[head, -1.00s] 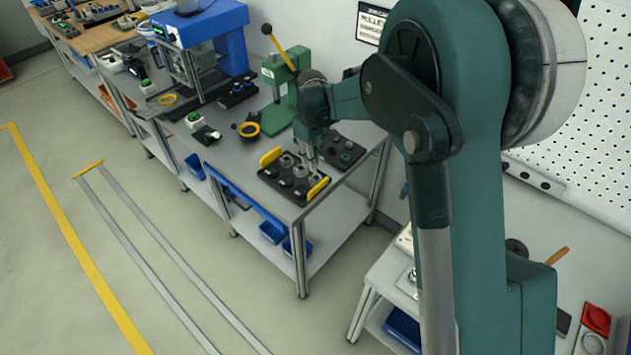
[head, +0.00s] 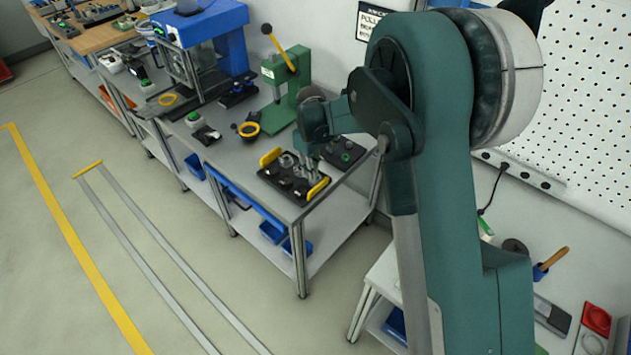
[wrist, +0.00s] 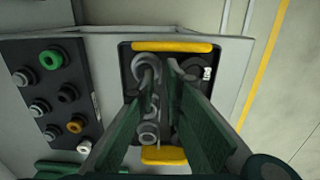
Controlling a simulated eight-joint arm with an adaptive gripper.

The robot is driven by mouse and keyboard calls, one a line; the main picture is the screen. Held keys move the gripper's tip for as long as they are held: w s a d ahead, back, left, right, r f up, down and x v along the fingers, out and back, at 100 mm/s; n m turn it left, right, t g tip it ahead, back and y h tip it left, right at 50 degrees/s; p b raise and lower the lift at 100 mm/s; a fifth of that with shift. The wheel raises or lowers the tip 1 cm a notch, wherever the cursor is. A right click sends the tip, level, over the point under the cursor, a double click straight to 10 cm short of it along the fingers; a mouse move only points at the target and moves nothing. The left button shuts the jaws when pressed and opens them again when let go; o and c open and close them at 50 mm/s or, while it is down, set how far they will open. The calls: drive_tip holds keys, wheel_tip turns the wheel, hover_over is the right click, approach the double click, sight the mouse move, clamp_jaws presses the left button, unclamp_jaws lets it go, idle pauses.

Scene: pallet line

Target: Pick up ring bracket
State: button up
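A black pallet with yellow handles (head: 267,172) holds several grey and dark parts near the corner of the metal table. It also shows in the wrist view (wrist: 126,88). A grey ring-shaped part, seemingly a ring bracket (wrist: 146,62), lies in its upper left in the wrist view, beside my left finger. Smaller round grey parts (wrist: 148,134) lie below it. My gripper (wrist: 163,72) points down over the pallet, its green fingers apart with a gap between the tips. It also shows over the pallet in the head view (head: 309,165). The fingers hide part of the pallet.
A second dark tray with round parts (wrist: 54,92) lies left of the pallet in the wrist view. A green press with a yellow lever (head: 290,92) and a blue machine (head: 205,32) stand farther along the table.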

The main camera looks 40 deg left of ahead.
sight(313, 185)
drive_tip(key=shift+f, duration=1)
clamp_jaws()
drive_tip(key=shift+r, duration=0.1)
wheel_tip(313, 185, up, 10)
idle(0.5)
drive_tip(key=shift+w+d, duration=0.1)
idle(0.9)
